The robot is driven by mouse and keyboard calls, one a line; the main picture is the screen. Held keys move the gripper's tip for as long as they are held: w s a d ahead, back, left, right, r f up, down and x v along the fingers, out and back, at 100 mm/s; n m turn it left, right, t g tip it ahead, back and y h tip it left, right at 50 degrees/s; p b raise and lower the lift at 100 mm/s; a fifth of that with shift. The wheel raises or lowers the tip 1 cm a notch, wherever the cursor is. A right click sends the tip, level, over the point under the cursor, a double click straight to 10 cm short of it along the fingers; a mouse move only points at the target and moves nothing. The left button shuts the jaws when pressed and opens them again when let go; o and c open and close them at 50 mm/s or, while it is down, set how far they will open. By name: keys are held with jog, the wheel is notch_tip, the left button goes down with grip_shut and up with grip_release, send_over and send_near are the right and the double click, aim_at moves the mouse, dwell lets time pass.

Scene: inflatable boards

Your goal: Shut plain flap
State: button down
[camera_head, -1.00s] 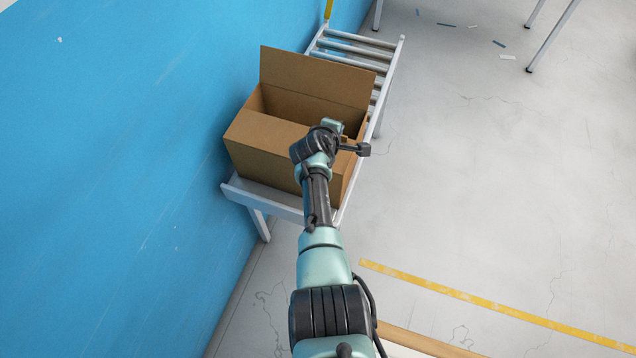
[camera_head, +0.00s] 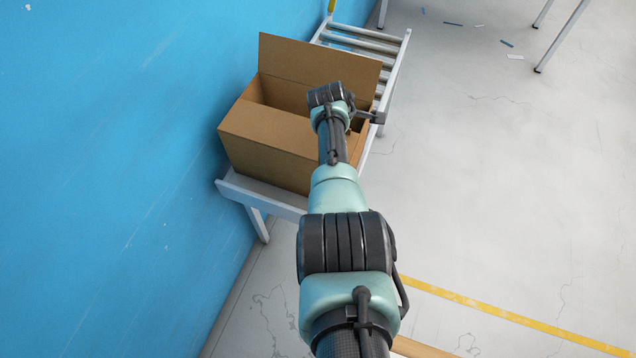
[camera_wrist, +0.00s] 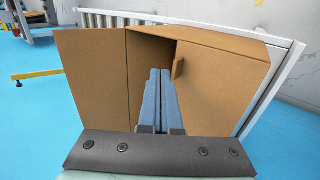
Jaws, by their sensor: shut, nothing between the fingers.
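An open cardboard box (camera_head: 262,155) stands on a roller stand by the blue wall. Its plain flap (camera_head: 320,68) stands up at the far side; in the wrist view this flap (camera_wrist: 92,82) spreads out to the left. The other flap (camera_head: 275,128) lies nearly flat over the near part; in the wrist view it is on the right (camera_wrist: 224,78), with a small brown tab (camera_wrist: 178,68) at its edge. My gripper (camera_wrist: 159,73) is shut and empty, its blue fingers in front of the dark opening. In the head view my wrist hides the fingers. Contact with the box cannot be told.
The roller stand (camera_head: 398,70) runs on behind the box, with a pale side rail. The blue wall (camera_head: 110,150) is close on the left. Grey floor (camera_head: 500,190) to the right is mostly clear, with table legs (camera_head: 560,35) at the far right.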

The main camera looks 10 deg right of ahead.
jog(key=shift+b+x, duration=1.15)
jog(key=shift+b, duration=0.6)
jog(key=shift+a+r+p, duration=0.1)
jog(key=shift+r+p, duration=0.65)
jog(key=shift+r, duration=0.2)
